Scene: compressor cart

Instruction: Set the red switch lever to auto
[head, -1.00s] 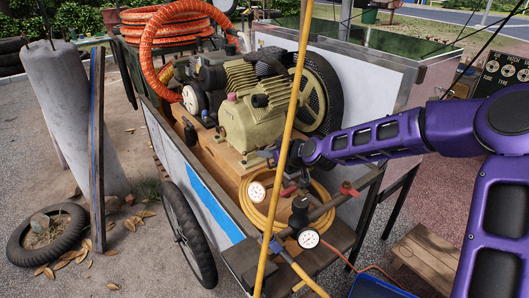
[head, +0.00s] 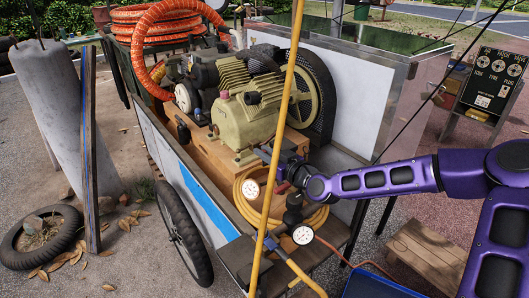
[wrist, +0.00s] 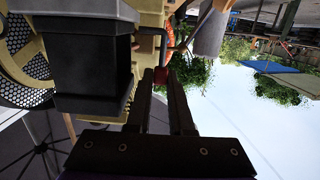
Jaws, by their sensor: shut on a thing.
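In the wrist view, a dark box (wrist: 92,65), which looks like the switch box, fills the upper left beside the tan compressor body. The red switch lever (wrist: 161,75) shows as a small red piece beside its right edge. My gripper (wrist: 160,88) has its two dark fingers shut on the red lever, one on each side. In the head view, my gripper (head: 282,160) is at the front end of the tan compressor (head: 243,120), behind the yellow pole.
A yellow pole (head: 279,130) stands upright in front of the cart. Pressure gauges (head: 302,235), a dark pipe manifold and a coiled yellow hose (head: 240,207) lie below my gripper. The cart's white side panel (head: 350,95) rises behind my arm.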

